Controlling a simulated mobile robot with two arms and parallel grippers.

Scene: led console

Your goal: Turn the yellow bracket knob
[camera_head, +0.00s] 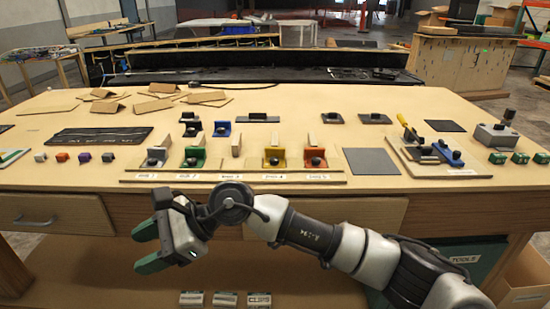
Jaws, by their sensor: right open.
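The yellow bracket (280,153) stands on the wooden board near the front of the table, right of the middle of its row. A dark round knob (274,162) sits at its front. My right gripper (147,247) has green fingertips and is open and empty. It is in front of the table's front edge, below the tabletop and well to the left of the yellow bracket, touching nothing on the table. My left gripper is not in view.
A red-orange bracket (318,153) stands just right of the yellow one, and a green bracket (195,152) stands to the left. A dark flat plate (371,161) lies to the right. Small coloured blocks line the front left.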

